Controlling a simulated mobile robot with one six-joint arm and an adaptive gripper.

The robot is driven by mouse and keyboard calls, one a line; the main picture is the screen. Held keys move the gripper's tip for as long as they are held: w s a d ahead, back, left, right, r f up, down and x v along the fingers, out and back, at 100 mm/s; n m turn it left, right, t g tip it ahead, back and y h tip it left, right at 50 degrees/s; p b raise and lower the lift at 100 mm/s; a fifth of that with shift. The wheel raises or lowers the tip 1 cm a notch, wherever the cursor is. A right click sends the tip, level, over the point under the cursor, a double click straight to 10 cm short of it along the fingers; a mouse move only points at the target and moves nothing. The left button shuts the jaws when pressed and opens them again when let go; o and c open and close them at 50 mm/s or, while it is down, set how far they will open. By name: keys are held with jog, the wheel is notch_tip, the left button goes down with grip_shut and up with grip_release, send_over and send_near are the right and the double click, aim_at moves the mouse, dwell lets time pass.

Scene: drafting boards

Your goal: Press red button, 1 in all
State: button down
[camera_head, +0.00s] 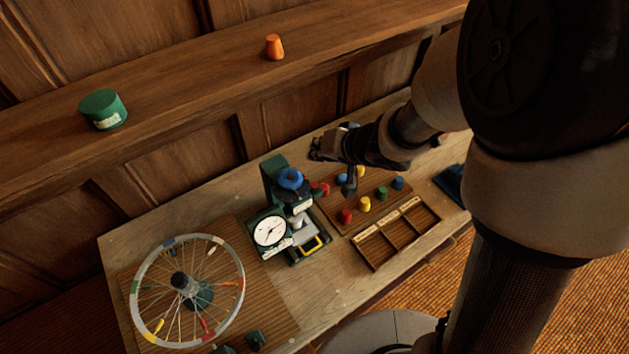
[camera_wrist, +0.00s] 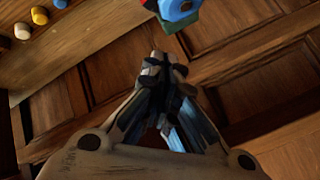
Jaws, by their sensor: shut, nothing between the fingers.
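A small red knob (camera_head: 346,215) stands at the front left of a wooden board (camera_head: 334,210) with blue, yellow and green knobs. Another red part (camera_head: 320,188) shows between the green machine (camera_head: 273,178) and the board, partly hidden. I cannot tell which red piece is the button. In the wrist view, a red piece (camera_wrist: 147,4) sits beside the machine's blue knob (camera_wrist: 178,10), cut by the top edge. My gripper (camera_head: 316,149) is shut and empty, above and behind the board, apart from both red pieces. Its closed fingertips (camera_wrist: 164,57) point toward the panelled wall in the wrist view.
The machine has a white dial (camera_head: 270,231). A spoked wheel (camera_head: 136,289) stands at the left, and a compartment tray (camera_head: 376,253) lies in front of the board.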

aim_at(317, 185)
jog(key=shift+w+f+b, duration=0.1)
jog(key=shift+f+b, duration=4.3)
jog(key=shift+b, duration=0.5)
jog(key=shift+f, duration=0.45)
jog(key=shift+f, duration=0.1)
jog(key=shift+s+d+f+b, duration=0.2)
jog(key=shift+s+f+b, duration=0.25)
jog(key=shift+f, duration=0.3)
jog(key=shift+r, duration=0.1)
jog(key=shift+w+a+r+p, duration=0.2)
jog(key=shift+r+p, duration=0.2)
jog(key=shift+p, duration=0.55)
